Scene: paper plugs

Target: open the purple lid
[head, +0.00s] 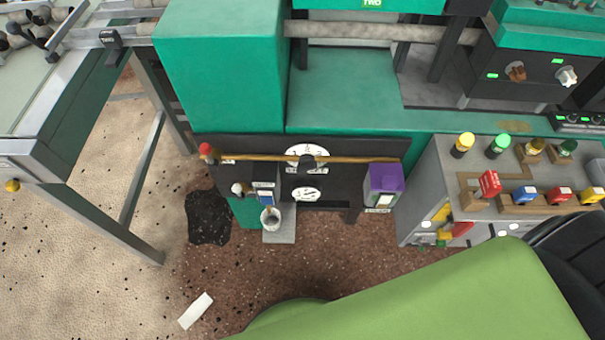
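What is under the lid is hidden. Neither my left gripper nor my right gripper is in view.
A small cup (270,218) stands left of the lid. A grey console (430,180) with coloured buttons is close on the right. A metal table (85,215) stands left.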

